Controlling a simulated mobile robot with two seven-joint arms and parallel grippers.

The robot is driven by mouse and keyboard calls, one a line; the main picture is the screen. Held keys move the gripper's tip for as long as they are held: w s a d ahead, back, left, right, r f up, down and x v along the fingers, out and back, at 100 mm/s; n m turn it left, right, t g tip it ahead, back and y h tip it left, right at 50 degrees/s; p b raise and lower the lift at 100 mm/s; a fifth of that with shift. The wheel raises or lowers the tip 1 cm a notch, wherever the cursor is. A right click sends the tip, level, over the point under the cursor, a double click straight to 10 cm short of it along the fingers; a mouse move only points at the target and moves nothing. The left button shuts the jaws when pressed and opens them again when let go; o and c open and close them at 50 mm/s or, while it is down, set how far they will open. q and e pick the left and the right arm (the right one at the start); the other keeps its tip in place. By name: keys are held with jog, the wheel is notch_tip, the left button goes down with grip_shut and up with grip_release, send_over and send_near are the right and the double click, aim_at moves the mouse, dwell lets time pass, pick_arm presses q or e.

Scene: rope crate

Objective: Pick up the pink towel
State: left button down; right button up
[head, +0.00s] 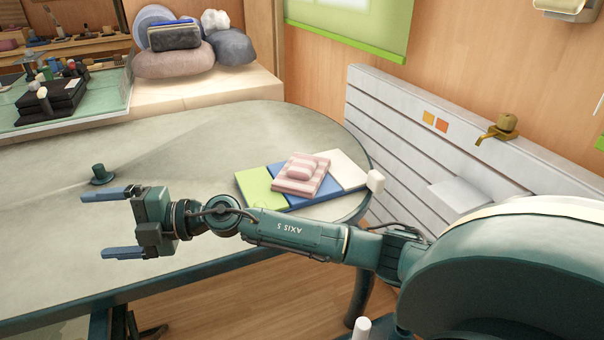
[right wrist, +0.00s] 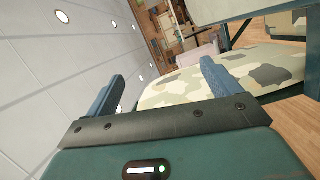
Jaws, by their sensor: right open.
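A pink and white striped towel (head: 301,175), folded with a small roll-like part on top, lies on a board with green, blue and white sections (head: 260,189) at the right end of the table. My right gripper (head: 110,223) is open and empty, above the table's front edge, well to the left of the towel. Its forearm passes just in front of the board. In the right wrist view the two blue fingers (right wrist: 162,85) stand wide apart with nothing between them. The towel does not show there. My left gripper is not in view.
A small dark green knob-like object (head: 100,175) stands on the grey-green table (head: 200,140) near the right gripper. A slatted white panel (head: 400,125) stands beyond the table's right end. The table's middle is clear.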

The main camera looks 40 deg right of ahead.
jog(key=w+d+f+n+g+h, duration=0.3)
jog(key=w+d+f+h, duration=0.1)
jog(key=d+h, duration=0.15)
jog(key=m+g+h, duration=0.4)
jog(key=m+h, duration=0.2)
jog(key=h, duration=0.8)
send_near(302, 164)
jog(key=f, duration=0.1)
jog(key=w+d+f, duration=0.1)
jog(key=d, duration=0.1)
jog(key=shift+w+f+m+b, duration=0.25)
jog(key=shift+f+m+b, duration=0.05)
jog(key=shift+f+b, duration=0.1)
jog(key=shift+s+a+b+x, duration=0.15)
jog(key=shift+b+x, duration=0.05)
jog(key=shift+x, duration=1.2)
jog(key=shift+s+a+b+x, duration=0.1)
jog(key=shift+a+b+x, duration=0.05)
jog(key=shift+x, duration=1.25)
jog(key=shift+f, duration=0.4)
jog(key=shift+c, duration=0.2)
jog(key=c, duration=1.2)
